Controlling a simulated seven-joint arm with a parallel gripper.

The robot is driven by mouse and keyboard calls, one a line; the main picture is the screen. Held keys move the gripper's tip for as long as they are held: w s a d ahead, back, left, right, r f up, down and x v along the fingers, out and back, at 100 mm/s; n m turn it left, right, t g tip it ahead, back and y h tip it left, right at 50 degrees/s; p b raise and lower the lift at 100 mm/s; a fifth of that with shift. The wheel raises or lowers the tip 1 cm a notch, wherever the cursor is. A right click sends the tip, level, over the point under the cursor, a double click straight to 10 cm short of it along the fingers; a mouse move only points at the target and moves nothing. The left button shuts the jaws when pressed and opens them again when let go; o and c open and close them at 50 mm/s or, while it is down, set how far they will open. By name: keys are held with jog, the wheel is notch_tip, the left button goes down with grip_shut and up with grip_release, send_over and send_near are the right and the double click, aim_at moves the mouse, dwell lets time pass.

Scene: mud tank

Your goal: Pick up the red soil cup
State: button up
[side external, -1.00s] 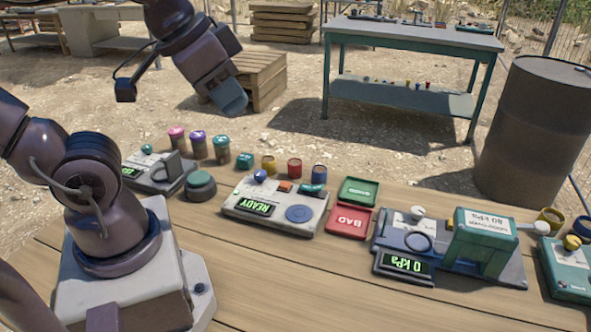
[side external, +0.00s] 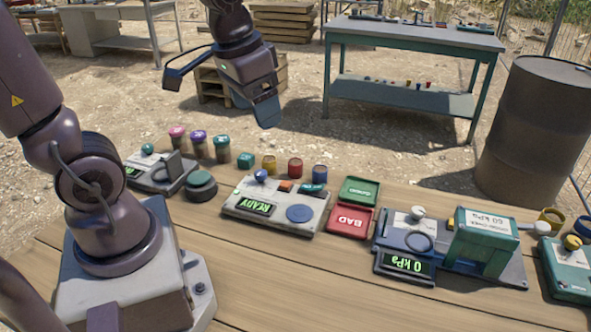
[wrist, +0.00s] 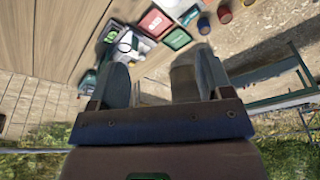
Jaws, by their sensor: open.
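The red soil cup (side external: 295,168) stands upright on the wooden table in the side external view, behind the READY device. A yellow cup (side external: 268,164) is on its left and a blue-topped cup (side external: 320,174) on its right. My gripper (side external: 264,112) is in the air above and behind the row of cups, apart from them. In the wrist view my gripper (wrist: 163,78) has its two fingers spread with nothing held between them. Small reddish cups show at the top of that view, but I cannot tell which is the red soil cup.
The READY device (side external: 275,205), green tray (side external: 359,190), red BAD tray (side external: 349,222) and kPa press (side external: 480,245) stand near the cups. Several lidded jars (side external: 199,145) are to the left. A barrel (side external: 530,130) stands beyond the table. The front of the table is clear.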

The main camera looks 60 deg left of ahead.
jog(key=w+a+f+m+g, duration=0.2)
jog(key=w+a+f+m, duration=0.1)
jog(key=w+a+f, duration=0.5)
jog(key=m, duration=1.3)
send_over(297, 165)
notch_tip(297, 165, down, 11)
jog(key=shift+g+h, duration=0.3)
notch_tip(297, 165, down, 7)
jog(key=shift+w+d+r, duration=0.1)
jog(key=shift+d, duration=0.05)
jog(key=f, duration=0.5)
jog(key=shift+a+f, duration=0.1)
jog(key=shift+a, duration=0.1)
jog(key=c, duration=1)
